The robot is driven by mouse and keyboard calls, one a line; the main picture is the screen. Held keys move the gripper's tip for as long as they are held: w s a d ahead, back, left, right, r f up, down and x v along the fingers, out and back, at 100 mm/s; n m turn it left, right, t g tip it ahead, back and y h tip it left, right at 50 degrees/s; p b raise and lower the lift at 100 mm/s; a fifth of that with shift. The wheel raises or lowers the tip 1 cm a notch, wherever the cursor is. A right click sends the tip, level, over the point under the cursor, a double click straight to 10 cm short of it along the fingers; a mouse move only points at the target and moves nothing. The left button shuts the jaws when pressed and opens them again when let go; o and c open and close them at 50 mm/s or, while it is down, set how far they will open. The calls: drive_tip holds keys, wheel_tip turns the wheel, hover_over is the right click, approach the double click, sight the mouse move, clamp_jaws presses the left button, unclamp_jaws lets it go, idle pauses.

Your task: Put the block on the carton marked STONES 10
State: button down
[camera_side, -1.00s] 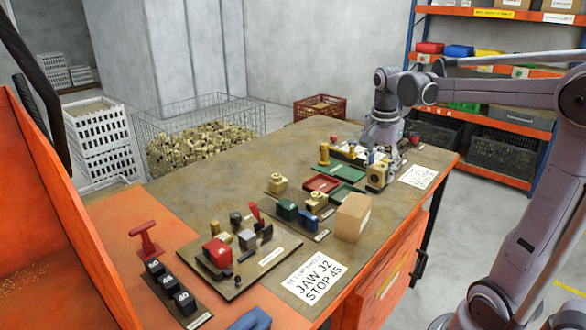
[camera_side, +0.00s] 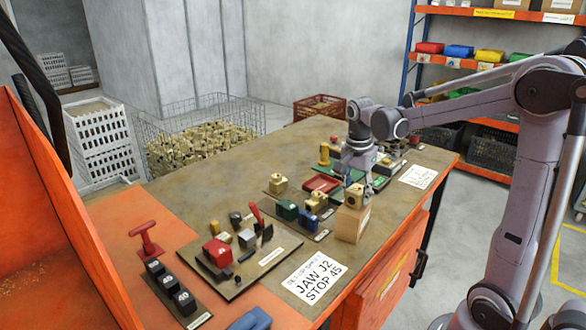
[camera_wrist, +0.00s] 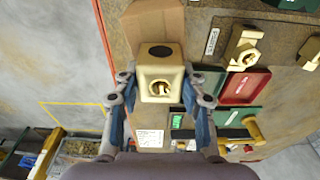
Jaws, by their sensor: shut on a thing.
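My gripper (camera_side: 354,180) is shut on a brass-coloured block (camera_side: 354,196) with a round hole in it. In the wrist view the block (camera_wrist: 161,82) sits between the two blue-grey fingers of my gripper (camera_wrist: 160,94). The small tan carton (camera_side: 350,222) stands near the table's right edge, and the block is right at its top. Whether the block touches the carton I cannot tell. In the wrist view the carton (camera_wrist: 150,18) lies just beyond the block, partly hidden by it. I cannot read any marking on the carton.
Left of the carton stand a blue fixture (camera_side: 307,220) and a green one (camera_side: 287,210). Another brass block (camera_side: 280,184) and a red tray (camera_side: 321,183) lie behind. A printed sheet (camera_side: 314,279) lies in front, and a board with a red vise (camera_side: 217,252) stands further left.

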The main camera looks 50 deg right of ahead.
sight(355, 191)
drive_tip(key=shift+f, duration=0.1)
drive_tip(key=c, duration=0.8)
unclamp_jaws()
drive_tip(key=shift+o, duration=0.2)
wheel_tip(355, 191, up, 12)
drive_tip(key=a+f, duration=0.1)
drive_tip(key=s+a+f+n+t, duration=0.3)
drive_tip(key=a+f+n, duration=0.1)
drive_tip(key=a+n, duration=0.5)
drive_tip(key=s+a+f+n+t+y, duration=0.1)
drive_tip(key=s+a+f+n+t, duration=0.2)
drive_tip(key=a+n, duration=0.6)
wheel_tip(355, 191, down, 2)
drive_tip(key=shift+s+t, duration=0.35)
drive_tip(key=shift+t, duration=0.25)
